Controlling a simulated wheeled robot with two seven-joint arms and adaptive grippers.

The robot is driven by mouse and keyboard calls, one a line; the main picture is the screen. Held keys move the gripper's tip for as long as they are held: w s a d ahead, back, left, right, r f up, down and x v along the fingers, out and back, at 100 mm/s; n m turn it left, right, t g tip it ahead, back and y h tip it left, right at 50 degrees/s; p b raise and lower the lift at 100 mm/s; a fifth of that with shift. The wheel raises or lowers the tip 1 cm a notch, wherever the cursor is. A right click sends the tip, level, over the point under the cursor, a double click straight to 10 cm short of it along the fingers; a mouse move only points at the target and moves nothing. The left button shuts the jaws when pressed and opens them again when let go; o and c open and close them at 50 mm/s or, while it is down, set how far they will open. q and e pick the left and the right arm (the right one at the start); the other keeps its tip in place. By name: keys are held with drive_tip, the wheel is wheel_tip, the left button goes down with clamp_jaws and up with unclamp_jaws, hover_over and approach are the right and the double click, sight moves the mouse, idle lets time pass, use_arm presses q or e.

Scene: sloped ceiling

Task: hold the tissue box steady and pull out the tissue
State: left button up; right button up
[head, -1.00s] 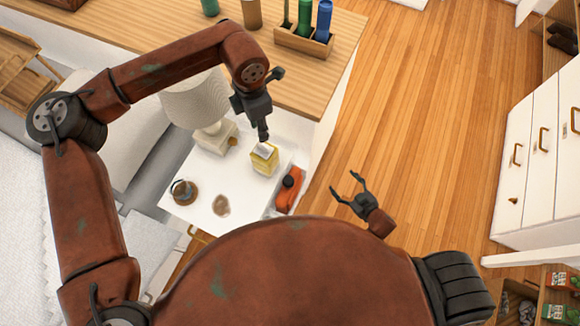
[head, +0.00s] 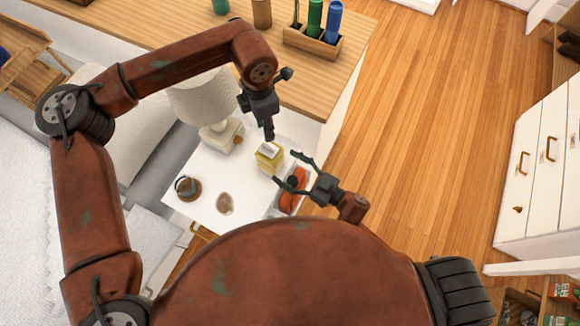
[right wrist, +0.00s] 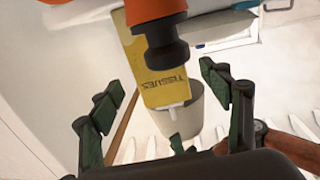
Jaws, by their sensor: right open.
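The yellow tissue box (head: 267,160) stands on the white bedside table (head: 215,170), near its back right side. In the right wrist view the box (right wrist: 160,80) shows its "TISSUES" lettering, with a small white tissue (right wrist: 172,110) at its end. My left gripper (head: 269,134) points down just above and behind the box; its fingers look like one narrow piece, and contact is unclear. My right gripper (head: 284,167) is open and empty, its fingers toward the box from the right, over the orange item. Part of the box is hidden behind a dark knob in the wrist view.
An orange item (head: 294,197) with a dark knob lies in a tray right of the box. A lamp (head: 205,100) stands behind left. A brown cup-like object (head: 187,188) and a brownish item (head: 225,203) sit at the front. A wooden counter (head: 150,40) runs behind.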

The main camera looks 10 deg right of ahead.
drive_tip(key=shift+x, duration=3.6)
drive_tip(key=shift+c, duration=0.4)
drive_tip(key=c, duration=1.3)
use_arm(q)
drive_tip(key=m, duration=0.3)
drive_tip(key=r+m, duration=0.1)
drive_tip(key=m, duration=0.2)
drive_tip(key=shift+w+a, duration=0.15)
drive_tip(key=shift+a, duration=0.05)
drive_tip(key=shift+c, duration=0.6)
drive_tip(key=m, duration=0.6)
hover_over(265, 143)
wheel_tip(265, 143, down, 6)
drive_tip(key=shift+w+r, duration=0.1)
drive_tip(key=shift+r, duration=0.1)
drive_tip(key=shift+d+f, duration=0.1)
drive_tip(key=shift+f, duration=2.7)
